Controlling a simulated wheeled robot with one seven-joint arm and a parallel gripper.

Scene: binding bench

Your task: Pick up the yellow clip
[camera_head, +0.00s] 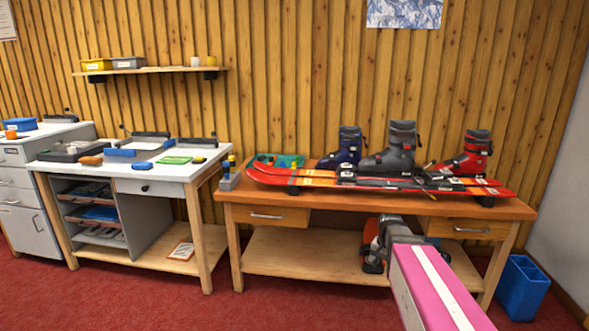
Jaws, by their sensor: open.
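I cannot make out the yellow clip with certainty. A green tray (291,161) on the wooden bench (330,202) holds small parts too small to tell apart. A grey holder (229,180) at the bench's left end has small yellow and blue pieces at its top. My gripper (372,262) seems to be the dark and orange end of my arm, in front of the bench and below its top. It is open and no object shows in it. The fingers are small and partly unclear.
Red skis (300,181) lie along the bench, with a blue boot (348,148), a grey boot (400,150) and a red boot (474,154) behind. A white-topped workbench (130,170) stands left. A blue bin (522,288) stands right. Red carpet is clear at front left.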

